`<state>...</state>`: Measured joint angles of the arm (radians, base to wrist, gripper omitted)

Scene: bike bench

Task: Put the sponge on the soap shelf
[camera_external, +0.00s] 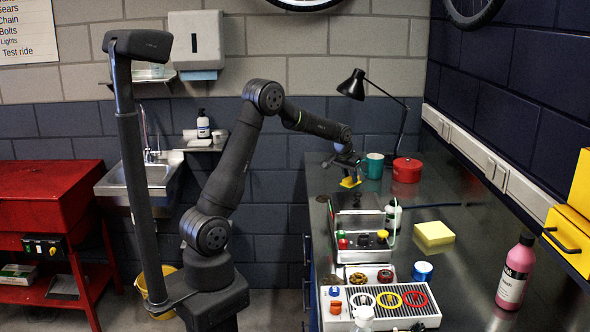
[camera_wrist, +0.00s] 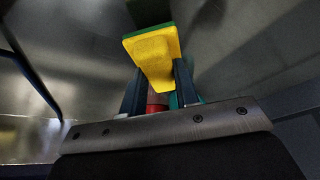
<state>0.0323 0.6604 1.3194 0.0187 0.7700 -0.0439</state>
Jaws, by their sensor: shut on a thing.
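The sponge (camera_wrist: 154,54) is yellow with a green layer and stands between my gripper's two fingers in the wrist view. In the external view the sponge (camera_external: 349,182) shows as a small yellow piece under my gripper (camera_external: 347,170), just above the far left part of the bench. My gripper is shut on it. The soap shelf (camera_external: 205,148) is on the wall right of the sink and carries a soap bottle (camera_external: 203,124) and small items. It is well to the left of my gripper, beyond my arm.
A teal mug (camera_external: 374,165), a red pot (camera_external: 406,170) and a black lamp (camera_external: 352,85) stand near my gripper. The sink (camera_external: 150,178) adjoins the shelf.

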